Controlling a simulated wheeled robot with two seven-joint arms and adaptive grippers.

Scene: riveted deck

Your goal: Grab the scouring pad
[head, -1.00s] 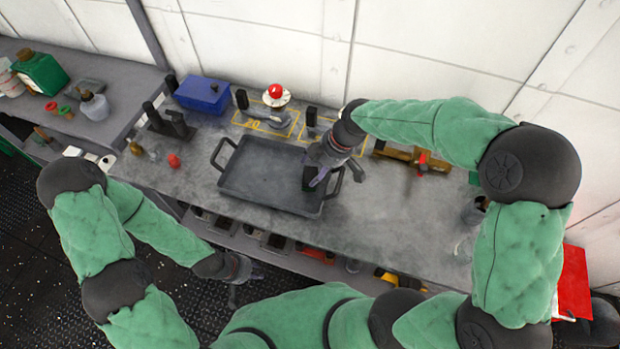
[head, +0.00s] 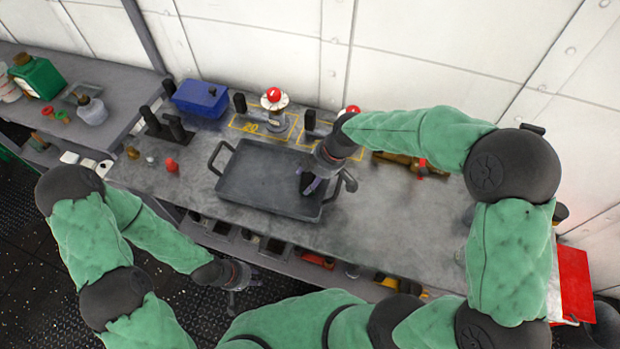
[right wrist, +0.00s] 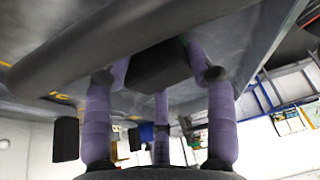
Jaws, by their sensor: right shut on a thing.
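My right gripper (head: 312,184) is over the right end of the dark grey tray (head: 235,188) on the workbench. In the right wrist view, its purple fingers (right wrist: 160,78) are shut around a dark block (right wrist: 153,62) with a hint of green at its edge, which looks like the scouring pad. The gripper hides the pad in the head view. I cannot tell whether the pad touches the tray floor. My left gripper (head: 237,284) hangs low in front of the bench, away from the tray; its finger opening is unclear.
The tray's handle (head: 350,181) is close beside my right gripper. A blue box (head: 200,97), a red-topped stand (head: 273,100) and a red-and-brown tool (head: 412,163) stand along the back. The bench right of the tray is mostly clear.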

